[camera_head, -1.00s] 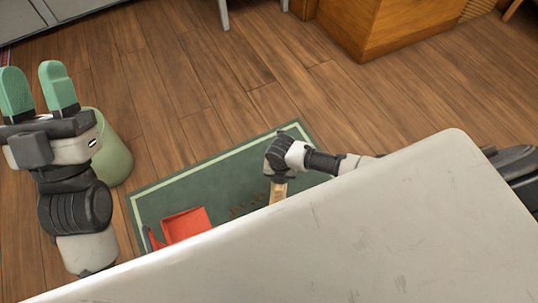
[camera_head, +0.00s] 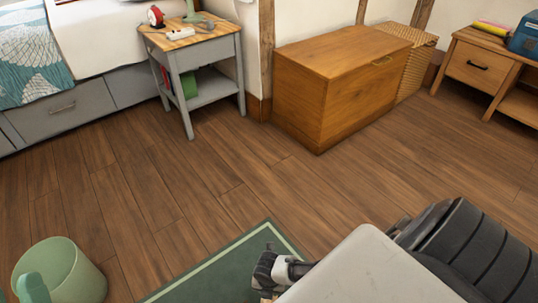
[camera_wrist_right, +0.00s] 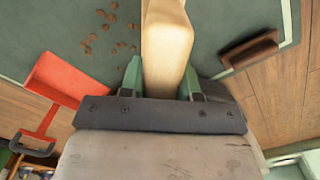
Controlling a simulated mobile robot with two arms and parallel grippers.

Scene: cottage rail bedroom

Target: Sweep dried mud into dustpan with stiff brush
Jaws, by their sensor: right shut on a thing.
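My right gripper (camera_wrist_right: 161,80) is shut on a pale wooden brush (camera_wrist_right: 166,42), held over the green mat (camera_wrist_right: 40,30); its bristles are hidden. In the right wrist view, brown mud crumbs (camera_wrist_right: 112,30) lie on the mat to the left of the brush. The red dustpan (camera_wrist_right: 58,78) lies further left, with its dark handle toward the lower left. In the head view my right gripper (camera_head: 266,276) is mostly hidden behind a pale panel, above the mat (camera_head: 225,273).
A green bin (camera_head: 62,270) stands on the floor at the lower left. A brown block (camera_wrist_right: 250,48) lies near the mat's edge. A grey nightstand (camera_head: 195,55), a wooden chest (camera_head: 335,85) and a side table (camera_head: 485,68) stand at the back. The wooden floor between is clear.

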